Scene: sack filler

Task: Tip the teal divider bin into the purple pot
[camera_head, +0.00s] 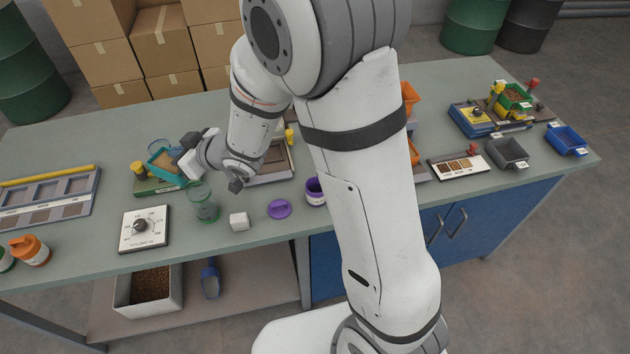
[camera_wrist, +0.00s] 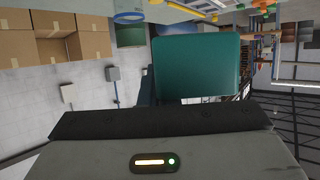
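The teal divider bin (camera_head: 157,167) is at the left of the bench in the head view, with brown grainy stuff inside. It is at or just above a green-based device (camera_head: 150,187); I cannot tell if they touch. My gripper (camera_head: 184,158) is at the bin's right end. In the wrist view a teal wall of the bin (camera_wrist: 196,66) fills the upper middle, close to the gripper body. The fingertips are hidden there, so their grip is unclear. The purple pot (camera_head: 313,193) stands on the bench right of the gripper, partly hidden behind my arm.
A purple lid (camera_head: 280,208), a white cube (camera_head: 239,221) and a clear green cup (camera_head: 204,208) stand between bin and pot. A white dial box (camera_head: 144,229) is in front. A brown tray (camera_head: 270,170) lies behind. My arm hides the bench's middle.

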